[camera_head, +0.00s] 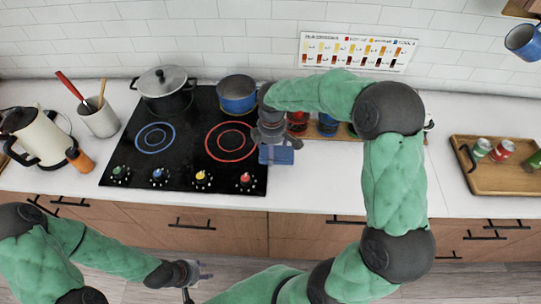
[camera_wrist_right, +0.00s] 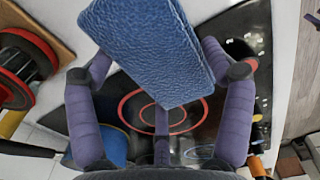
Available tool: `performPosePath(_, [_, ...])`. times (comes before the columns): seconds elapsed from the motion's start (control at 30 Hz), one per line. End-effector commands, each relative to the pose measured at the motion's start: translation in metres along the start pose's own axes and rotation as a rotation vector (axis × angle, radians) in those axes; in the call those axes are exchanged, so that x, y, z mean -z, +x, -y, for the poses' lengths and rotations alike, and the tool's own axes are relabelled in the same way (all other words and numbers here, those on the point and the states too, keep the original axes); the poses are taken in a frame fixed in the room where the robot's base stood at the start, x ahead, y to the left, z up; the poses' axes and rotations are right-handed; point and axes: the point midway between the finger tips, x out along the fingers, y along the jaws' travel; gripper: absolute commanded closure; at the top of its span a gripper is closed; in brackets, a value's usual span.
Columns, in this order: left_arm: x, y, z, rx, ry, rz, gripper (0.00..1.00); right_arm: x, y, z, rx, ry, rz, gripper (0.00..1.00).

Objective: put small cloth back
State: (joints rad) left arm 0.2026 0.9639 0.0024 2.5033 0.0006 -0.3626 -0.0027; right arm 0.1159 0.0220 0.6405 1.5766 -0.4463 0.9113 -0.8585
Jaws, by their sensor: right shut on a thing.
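A small blue cloth (camera_head: 277,156), folded into a block shape, is held in my right gripper (camera_head: 272,142) over the right front edge of the black cooktop. In the right wrist view the blue cloth (camera_wrist_right: 150,45) fills the upper middle, between the fingers of my right gripper (camera_wrist_right: 165,75). The gripper is shut on it, and the cloth hides part of the cooktop behind it. My left gripper (camera_head: 196,279) is low at the front, over the floor before the cabinets. It looks open and empty, well apart from the cloth.
The cooktop (camera_head: 140,178) carries a lidded pot (camera_head: 165,88) and a blue pot (camera_head: 237,95). A kettle (camera_head: 37,138) and a utensil holder (camera_head: 100,118) stand left. A wooden tray (camera_head: 483,182) with cans is at right.

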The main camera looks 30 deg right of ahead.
Motion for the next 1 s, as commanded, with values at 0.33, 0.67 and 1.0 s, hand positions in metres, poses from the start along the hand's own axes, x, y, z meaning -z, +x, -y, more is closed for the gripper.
performPosePath(0.33, [0.0,0.008,0.003,0.0,0.0,0.0,0.6,0.004,0.038,-0.003,0.002,0.0,0.001,0.49])
performPosePath(0.67, [0.0,0.009,0.003,0.0,0.0,0.0,0.6,0.004,0.041,-0.003,0.002,0.0,0.001,0.49])
performPosePath(1.0, [0.0,0.01,0.004,0.0,0.0,0.0,0.6,0.004,0.043,-0.003,0.002,0.0,0.001,0.0])
